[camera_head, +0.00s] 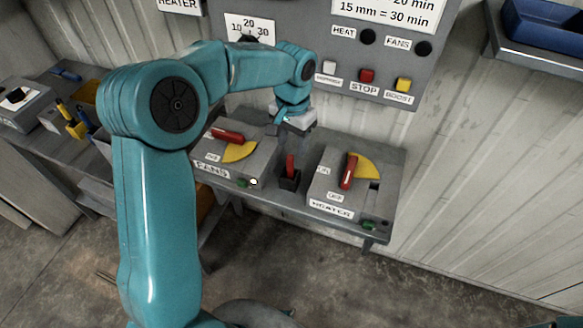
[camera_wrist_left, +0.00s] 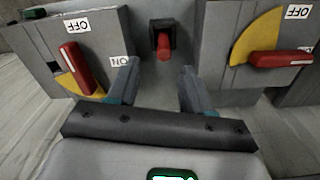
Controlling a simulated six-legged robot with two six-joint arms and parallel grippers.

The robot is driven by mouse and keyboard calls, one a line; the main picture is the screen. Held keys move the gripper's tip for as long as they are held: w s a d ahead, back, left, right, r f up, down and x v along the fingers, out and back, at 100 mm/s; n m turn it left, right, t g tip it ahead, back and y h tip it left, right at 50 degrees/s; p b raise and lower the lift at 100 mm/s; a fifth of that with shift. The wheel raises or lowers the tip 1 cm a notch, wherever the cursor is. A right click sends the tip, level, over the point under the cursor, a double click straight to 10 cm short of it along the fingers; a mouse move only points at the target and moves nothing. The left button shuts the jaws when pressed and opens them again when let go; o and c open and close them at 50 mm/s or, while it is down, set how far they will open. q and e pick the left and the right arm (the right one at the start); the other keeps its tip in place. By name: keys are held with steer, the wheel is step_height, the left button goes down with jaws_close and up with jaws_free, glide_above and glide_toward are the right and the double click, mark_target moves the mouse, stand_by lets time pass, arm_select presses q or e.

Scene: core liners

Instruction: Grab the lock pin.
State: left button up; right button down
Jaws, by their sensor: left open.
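The lock pin (camera_head: 290,164) is a red pin standing in a small black holder (camera_head: 289,181) on the grey shelf, between the two switch boxes. In the left wrist view the red pin (camera_wrist_left: 163,46) shows just beyond and between my fingertips, with its black holder behind it. My left gripper (camera_head: 295,143) is open and empty, above and a little behind the pin. In the left wrist view its two fingers (camera_wrist_left: 158,68) are spread apart, and neither visibly touches the pin. My right gripper is not in view.
The FANS box (camera_head: 212,172) with a red lever stands left of the pin, and the HEATER box (camera_head: 322,190) stands right. A control panel (camera_head: 385,65) with buttons rises behind. A blue bin (camera_head: 545,28) sits at the upper right. Tools lie on a left bench.

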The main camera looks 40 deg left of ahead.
mark_target(290, 156)
arm_select(q)
step_height(290, 156, down, 3)
steer(key=shift+d+r, duration=0.1)
steer(key=shift+d, duration=0.05)
steer(key=shift+s+a+f, duration=0.15)
steer(key=shift+a+f, duration=0.05)
steer(key=shift+f, duration=0.4)
steer(key=f, duration=0.3)
steer(key=f+p, duration=0.1)
steer(key=shift+a+f, duration=0.25)
steer(key=shift+f, duration=0.05)
jaws_close()
